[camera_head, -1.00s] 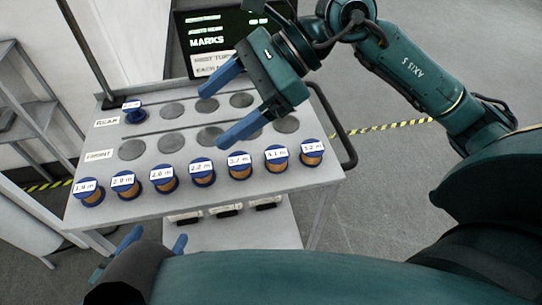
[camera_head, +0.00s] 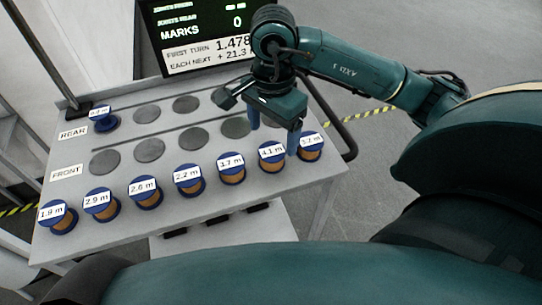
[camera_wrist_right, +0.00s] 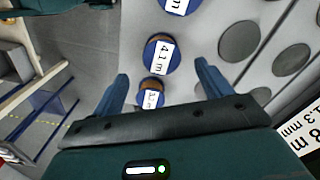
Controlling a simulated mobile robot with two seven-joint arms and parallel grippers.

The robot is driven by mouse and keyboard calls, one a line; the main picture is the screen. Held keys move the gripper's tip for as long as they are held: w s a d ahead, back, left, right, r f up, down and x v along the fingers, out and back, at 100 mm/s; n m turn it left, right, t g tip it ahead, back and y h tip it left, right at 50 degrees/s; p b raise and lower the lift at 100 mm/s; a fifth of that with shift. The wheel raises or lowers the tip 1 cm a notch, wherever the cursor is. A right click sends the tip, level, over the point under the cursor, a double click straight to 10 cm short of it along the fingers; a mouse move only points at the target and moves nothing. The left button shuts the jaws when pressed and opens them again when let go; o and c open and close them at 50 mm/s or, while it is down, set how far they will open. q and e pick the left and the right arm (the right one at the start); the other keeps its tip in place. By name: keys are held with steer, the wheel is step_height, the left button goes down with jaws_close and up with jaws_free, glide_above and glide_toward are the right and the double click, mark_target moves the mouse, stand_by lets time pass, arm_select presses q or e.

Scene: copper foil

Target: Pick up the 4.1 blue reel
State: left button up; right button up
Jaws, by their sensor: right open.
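The 4.1 m reel (camera_head: 270,166), blue with copper winding and a white label, stands upright in the front line of reels, second from the right. My right gripper (camera_head: 273,132) is open and empty, fingers pointing down, just behind and above this reel; one fingertip overlaps its right edge in the head view. In the right wrist view the 4.1 m reel (camera_wrist_right: 151,52) lies ahead, beyond the fingertips and between their lines. The open gripper (camera_wrist_right: 161,80) shows there too. Whether a finger touches the reel I cannot tell. My left gripper is not in view.
The rightmost reel (camera_head: 311,152) and the 3.7 m reel (camera_head: 232,175) stand close on either side. More labelled reels continue left. One reel (camera_head: 105,122) stands at the rear left. Empty grey discs (camera_head: 149,150) lie behind the front reels. A screen (camera_head: 195,35) stands at the back.

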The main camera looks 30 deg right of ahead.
mark_target(272, 150)
steer(key=shift+w+f+p, duration=0.15)
steer(key=shift+f+p, duration=0.25)
steer(key=shift+f, duration=3.15)
steer(key=shift+c, duration=0.5)
steer(key=c, duration=1)
steer(key=shift+o, duration=0.2)
